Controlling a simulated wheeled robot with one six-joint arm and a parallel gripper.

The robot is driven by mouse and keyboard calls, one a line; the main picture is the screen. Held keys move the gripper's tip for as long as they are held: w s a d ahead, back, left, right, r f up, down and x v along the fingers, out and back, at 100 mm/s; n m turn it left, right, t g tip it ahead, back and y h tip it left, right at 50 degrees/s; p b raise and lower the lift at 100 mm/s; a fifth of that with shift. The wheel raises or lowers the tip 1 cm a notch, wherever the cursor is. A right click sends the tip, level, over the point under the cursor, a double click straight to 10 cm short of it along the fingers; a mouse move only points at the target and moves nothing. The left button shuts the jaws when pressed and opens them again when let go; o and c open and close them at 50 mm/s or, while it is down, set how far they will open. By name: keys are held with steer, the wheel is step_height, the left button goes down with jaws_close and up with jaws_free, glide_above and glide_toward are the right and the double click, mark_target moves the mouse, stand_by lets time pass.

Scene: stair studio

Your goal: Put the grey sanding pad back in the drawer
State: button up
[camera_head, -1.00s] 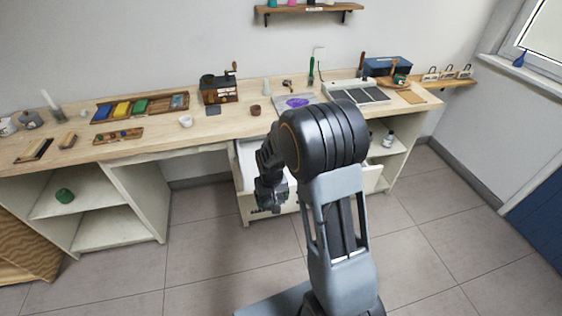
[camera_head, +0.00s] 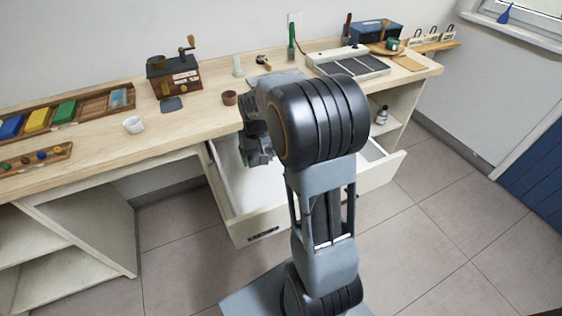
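A small flat dark grey pad (camera_head: 171,104) lies on the bench top in front of the wooden box with a crank; it looks like the sanding pad. The drawer (camera_head: 232,190) under the bench is pulled out, with a pale interior and a dark handle on its front. Its middle is hidden behind my arm, and the visible part looks empty. My gripper (camera_head: 257,158) points down above the drawer's left part, right of and lower than the pad. The fingers are small and dark, so I cannot tell whether they are open or hold anything.
The crank box (camera_head: 174,78) stands behind the pad. A tray of coloured blocks (camera_head: 66,111) lies at the left. Open shelves (camera_head: 62,250) are below left.

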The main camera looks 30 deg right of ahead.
steer(key=d+f, duration=0.2)
steer(key=d, duration=0.2)
glide_above(280, 169)
step_height(280, 169, down, 5)
steer(key=shift+a+f, duration=0.1)
steer(key=shift+f, duration=1.75)
steer(key=shift+f+b, duration=0.15)
steer(key=shift+b, duration=0.15)
steer(key=o, duration=0.7)
